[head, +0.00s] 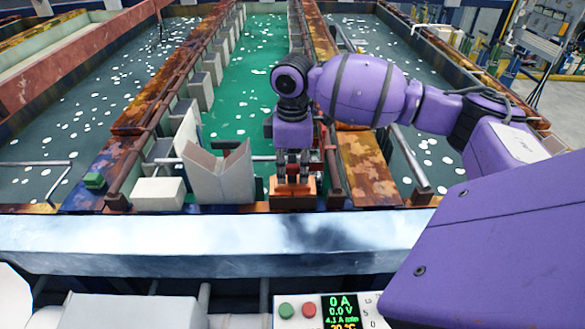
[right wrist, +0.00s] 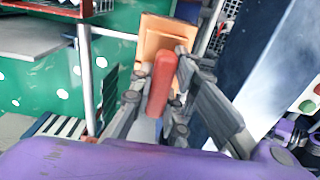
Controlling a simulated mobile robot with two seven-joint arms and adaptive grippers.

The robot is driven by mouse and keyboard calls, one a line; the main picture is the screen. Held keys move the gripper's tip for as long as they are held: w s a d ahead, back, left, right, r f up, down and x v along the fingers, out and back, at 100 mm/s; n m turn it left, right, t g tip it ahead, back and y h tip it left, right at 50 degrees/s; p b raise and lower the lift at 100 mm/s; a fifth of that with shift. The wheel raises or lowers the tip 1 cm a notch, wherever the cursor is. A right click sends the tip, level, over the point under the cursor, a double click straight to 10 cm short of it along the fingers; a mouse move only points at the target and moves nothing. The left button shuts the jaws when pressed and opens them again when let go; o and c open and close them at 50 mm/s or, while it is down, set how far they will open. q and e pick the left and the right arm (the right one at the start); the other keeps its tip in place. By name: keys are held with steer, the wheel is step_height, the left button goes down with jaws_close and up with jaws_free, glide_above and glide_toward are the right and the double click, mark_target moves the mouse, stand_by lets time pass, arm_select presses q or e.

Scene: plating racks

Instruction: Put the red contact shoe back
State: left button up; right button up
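The red contact shoe shows in the right wrist view as a red upright grip (right wrist: 162,82) in front of an orange block (right wrist: 158,35). In the head view the orange block (head: 292,195) is at the near rim of the green tank, under my right gripper (head: 292,172). My right gripper points down there. In the right wrist view its fingers (right wrist: 158,88) lie close on both sides of the red grip and look shut on it. The block's underside is hidden, so I cannot tell whether it rests on the rim. My left gripper is not in view.
A green block (head: 94,181) sits on the rim to the left. A pale V-shaped holder (head: 220,175) and a white block (head: 158,193) stand just left of my gripper. A control panel (head: 325,309) with buttons is in front. Rusty rails and pipes flank the tank.

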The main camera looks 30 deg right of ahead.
mark_target(293, 165)
steer(key=o, duration=0.4)
step_height(293, 165, up, 12)
steer(key=shift+r, duration=0.25)
